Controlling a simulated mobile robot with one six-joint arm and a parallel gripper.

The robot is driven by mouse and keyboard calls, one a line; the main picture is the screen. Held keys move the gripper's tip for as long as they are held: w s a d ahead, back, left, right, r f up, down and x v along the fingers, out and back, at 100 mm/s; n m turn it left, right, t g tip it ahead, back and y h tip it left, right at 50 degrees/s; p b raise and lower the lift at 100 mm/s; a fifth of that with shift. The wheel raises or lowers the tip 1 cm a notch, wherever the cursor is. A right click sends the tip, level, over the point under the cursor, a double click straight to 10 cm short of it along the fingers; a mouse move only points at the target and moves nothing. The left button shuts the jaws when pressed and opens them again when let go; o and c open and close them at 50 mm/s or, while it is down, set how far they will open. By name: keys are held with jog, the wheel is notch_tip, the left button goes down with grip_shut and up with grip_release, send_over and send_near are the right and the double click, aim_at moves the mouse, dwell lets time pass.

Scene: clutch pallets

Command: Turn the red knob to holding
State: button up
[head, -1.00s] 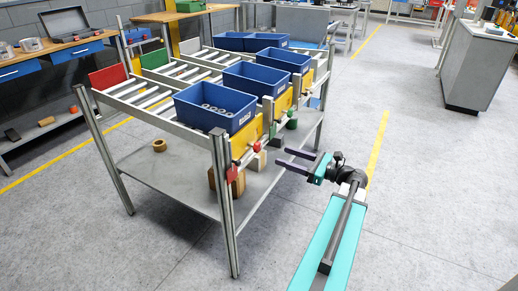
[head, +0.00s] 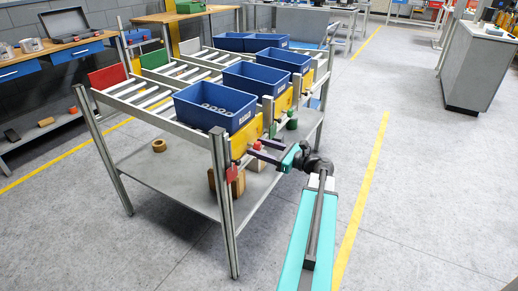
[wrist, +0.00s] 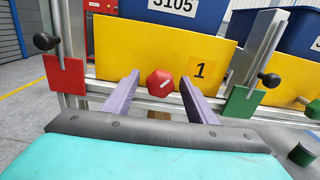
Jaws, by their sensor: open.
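The red knob (wrist: 160,83) is a faceted knob with a pale line on its face, on the front of the rack below the yellow panel marked 1 (wrist: 201,68). In the wrist view my open gripper (wrist: 160,88) has one purple finger on each side of the knob, with a gap visible on both sides. In the head view my gripper (head: 254,150) reaches the rack's front rail, and its fingers partly hide the knob. The pale line on the knob slants slightly up to the right; I cannot read any position label.
A red plate (wrist: 66,75) with a black knob stands left of my fingers, and a green plate (wrist: 242,101) with another black knob stands to the right. A blue bin (head: 214,106) sits above on the rollers.

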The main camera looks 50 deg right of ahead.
jog(key=shift+w, duration=0.3)
grip_shut()
